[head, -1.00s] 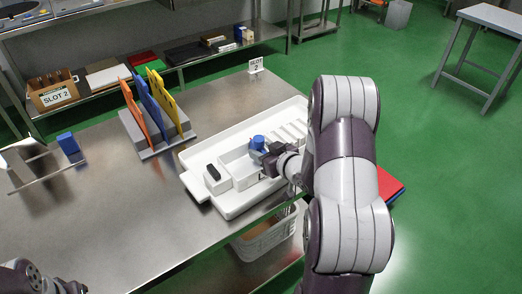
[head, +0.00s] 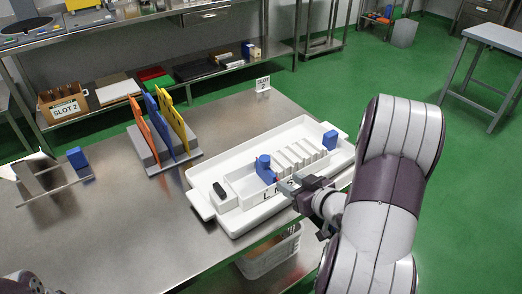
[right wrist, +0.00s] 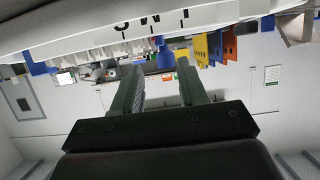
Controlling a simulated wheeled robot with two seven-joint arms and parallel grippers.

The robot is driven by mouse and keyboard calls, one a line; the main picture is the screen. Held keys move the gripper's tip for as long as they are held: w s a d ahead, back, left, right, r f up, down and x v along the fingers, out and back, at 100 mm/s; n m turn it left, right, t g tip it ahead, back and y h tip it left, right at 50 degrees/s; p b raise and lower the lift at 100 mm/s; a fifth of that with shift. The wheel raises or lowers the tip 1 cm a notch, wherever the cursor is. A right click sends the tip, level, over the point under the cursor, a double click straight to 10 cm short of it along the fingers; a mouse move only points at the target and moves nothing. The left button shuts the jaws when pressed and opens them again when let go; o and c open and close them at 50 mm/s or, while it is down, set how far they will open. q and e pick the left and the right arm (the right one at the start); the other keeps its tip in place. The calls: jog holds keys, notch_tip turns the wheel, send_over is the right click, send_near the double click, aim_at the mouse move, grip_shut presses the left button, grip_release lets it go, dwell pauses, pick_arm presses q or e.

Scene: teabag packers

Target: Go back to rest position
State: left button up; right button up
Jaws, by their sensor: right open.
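My right gripper (head: 287,189) is open and empty at the front edge of the white tray (head: 205,204). It is close to a blue piece with a round top (head: 264,164), which stands inside the tray, but apart from it. In the right wrist view the two fingers (right wrist: 160,82) are spread with nothing between them, and the tray (right wrist: 60,42) shows at the top. My left gripper is out of view; only a bit of that arm shows at the bottom left.
A blue block (head: 330,139) sits at the tray's right end. A grey rack with orange, blue and yellow panels (head: 166,122) stands to the left. A white basket (head: 268,256) is below the table's front edge. The table (head: 110,235) is clear at the front left.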

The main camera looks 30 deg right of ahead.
jog(key=s+f+g, duration=0.1)
jog(key=d+f+m+g+h, duration=0.1)
jog(key=f, duration=0.1)
jog(key=s+d+f+g, duration=0.1)
jog(key=shift+s+d+f+h, duration=0.2)
jog(key=shift+s+d+h, duration=0.1)
jog(key=shift+h, duration=0.1)
jog(key=s+m+g+h+p, duration=0.2)
jog(key=s+m+g+p, duration=0.1)
jog(key=s+g, duration=0.3)
jog(key=s+a+r+n+g+y+p, duration=0.1)
jog(key=a+r+n+g+y+p, duration=0.1)
jog(key=a+r+p, duration=0.6)
jog(key=a+r+g, duration=0.1)
jog(key=a+r, duration=0.3)
jog(key=a, duration=0.5)
jog(key=shift+a+r+n+g+y, duration=0.3)
jog(key=shift+a+r+y, duration=0.05)
jog(key=shift+r+y, duration=0.05)
jog(key=shift+s, duration=0.1)
jog(key=shift+a, duration=0.1)
